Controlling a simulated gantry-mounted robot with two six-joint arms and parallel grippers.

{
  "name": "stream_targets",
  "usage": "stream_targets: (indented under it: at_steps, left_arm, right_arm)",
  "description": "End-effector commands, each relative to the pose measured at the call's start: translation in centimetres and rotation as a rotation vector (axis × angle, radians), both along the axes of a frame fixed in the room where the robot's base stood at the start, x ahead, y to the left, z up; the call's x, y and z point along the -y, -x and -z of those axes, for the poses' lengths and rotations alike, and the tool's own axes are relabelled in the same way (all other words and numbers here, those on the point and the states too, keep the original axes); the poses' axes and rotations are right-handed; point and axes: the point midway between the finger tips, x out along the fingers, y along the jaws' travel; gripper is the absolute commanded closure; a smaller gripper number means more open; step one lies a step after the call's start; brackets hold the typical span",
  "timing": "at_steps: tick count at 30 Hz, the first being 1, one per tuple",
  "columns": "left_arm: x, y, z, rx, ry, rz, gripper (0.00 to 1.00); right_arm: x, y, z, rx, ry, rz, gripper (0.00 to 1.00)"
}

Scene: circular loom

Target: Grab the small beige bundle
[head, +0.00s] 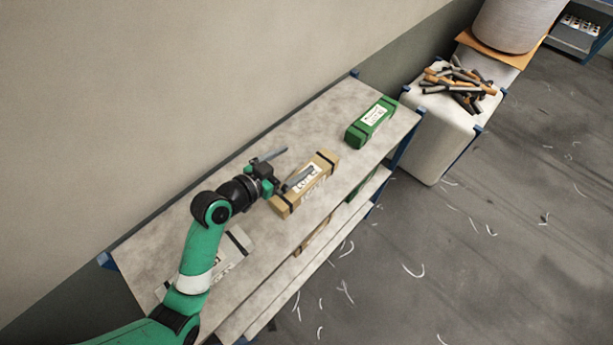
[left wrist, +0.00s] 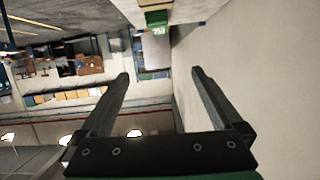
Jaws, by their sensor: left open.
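A small beige bundle (head: 322,168) with dark straps and a white label lies on the top shelf, near its front edge. My left gripper (head: 294,166) is open with nothing between its fingers. In the head view it appears above the shelf at the bundle's left, and one finger overlaps the bundle's label. I cannot tell whether they touch. In the left wrist view the two open fingers (left wrist: 160,73) spread apart with empty space between them, and the beige bundle cannot be made out there. My right gripper is not in view.
A green bundle (head: 371,123) lies farther along the shelf (head: 180,235). A pale bundle (head: 238,243) is partly hidden by my arm. More bundles show on the lower shelf. The wall runs behind. A white container (head: 432,140) with loose rods stands beyond the shelf's far end.

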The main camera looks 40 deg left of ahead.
Motion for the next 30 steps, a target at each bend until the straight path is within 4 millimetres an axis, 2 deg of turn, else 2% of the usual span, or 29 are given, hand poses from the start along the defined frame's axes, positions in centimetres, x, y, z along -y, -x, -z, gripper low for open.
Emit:
stream_targets:
  at_steps: [1, 3, 8, 11, 18, 21, 25, 30]
  left_arm:
    - [-0.4, 0.9, 2.2, -0.040, 0.017, -0.007, 0.00]
    - [-0.6, 1.6, 3.7, -0.069, 0.030, -0.010, 0.00]
    - [-0.6, 1.8, 4.4, -0.077, 0.034, -0.011, 0.00]
    - [-0.6, 1.8, 5.9, -0.076, 0.034, -0.010, 0.00]
    - [-0.6, 1.8, 10.9, -0.076, 0.033, -0.009, 0.00]
    - [-0.5, 1.8, 12.5, -0.078, 0.035, -0.009, 0.00]
    - [-0.5, 0.4, 12.4, -0.073, 0.034, -0.008, 0.00]
    - [-0.5, 0.0, 12.6, -0.074, 0.034, -0.009, 0.00]
  right_arm:
    - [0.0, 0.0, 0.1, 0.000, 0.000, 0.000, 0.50]
    - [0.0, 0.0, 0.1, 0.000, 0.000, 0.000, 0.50]
    - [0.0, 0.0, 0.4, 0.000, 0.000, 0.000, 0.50]
    - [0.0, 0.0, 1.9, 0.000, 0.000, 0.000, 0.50]
    - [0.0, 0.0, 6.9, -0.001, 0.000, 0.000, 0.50]
    - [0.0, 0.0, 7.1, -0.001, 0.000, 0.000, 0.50]
    - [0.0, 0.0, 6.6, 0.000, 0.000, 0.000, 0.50]
    - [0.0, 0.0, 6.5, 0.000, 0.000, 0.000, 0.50]
